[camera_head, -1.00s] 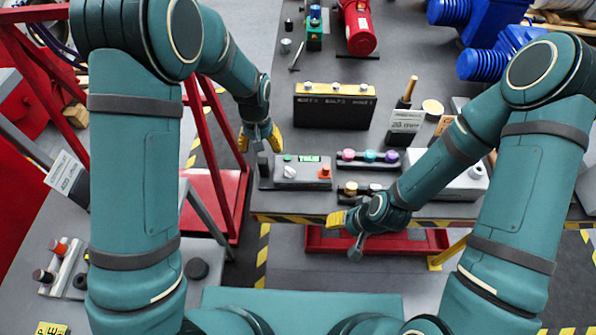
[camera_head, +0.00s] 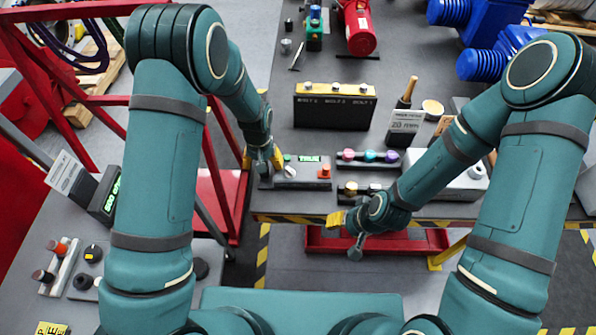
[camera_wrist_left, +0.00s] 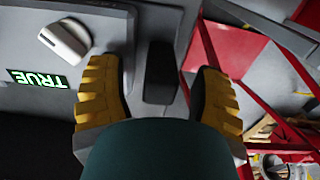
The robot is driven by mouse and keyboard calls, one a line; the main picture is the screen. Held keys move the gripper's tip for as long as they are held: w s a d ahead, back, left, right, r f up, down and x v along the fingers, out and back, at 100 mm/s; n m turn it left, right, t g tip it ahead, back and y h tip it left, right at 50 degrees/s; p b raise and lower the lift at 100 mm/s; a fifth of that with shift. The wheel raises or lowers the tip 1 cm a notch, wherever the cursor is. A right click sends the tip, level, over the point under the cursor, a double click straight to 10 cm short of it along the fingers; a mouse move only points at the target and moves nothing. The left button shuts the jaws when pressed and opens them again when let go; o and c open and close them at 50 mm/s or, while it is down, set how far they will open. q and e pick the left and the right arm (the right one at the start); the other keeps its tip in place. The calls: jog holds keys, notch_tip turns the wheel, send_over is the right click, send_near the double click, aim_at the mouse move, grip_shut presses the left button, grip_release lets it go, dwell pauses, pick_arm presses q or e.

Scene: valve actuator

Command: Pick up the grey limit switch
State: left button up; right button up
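A small dark grey upright block (camera_wrist_left: 160,72), which I take for the grey limit switch, stands at the left end of the switch panel. My left gripper (camera_wrist_left: 160,98) is open in the left wrist view, with one yellow finger on each side of the block and visible gaps between. In the head view my left gripper (camera_head: 262,159) is over the panel's left end and largely hides the block. My right gripper (camera_head: 346,232) hangs at the table's front edge, away from the block; its opening is unclear.
The panel (camera_head: 307,184) has a grey knob (camera_wrist_left: 65,42), a red button and a green TRUE display (camera_wrist_left: 37,78). Coloured buttons (camera_head: 369,156) lie to its right and a black-yellow box (camera_head: 335,108) behind. A red frame (camera_head: 215,170) stands left of the table.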

pick_arm(q)
grip_shut()
jog(key=shift+r, duration=0.15)
notch_tip(320, 180, up, 9)
jog(key=shift+f, duration=0.2)
jog(key=shift+h, duration=0.3)
notch_tip(320, 180, down, 6)
jog(key=shift+f, duration=0.15)
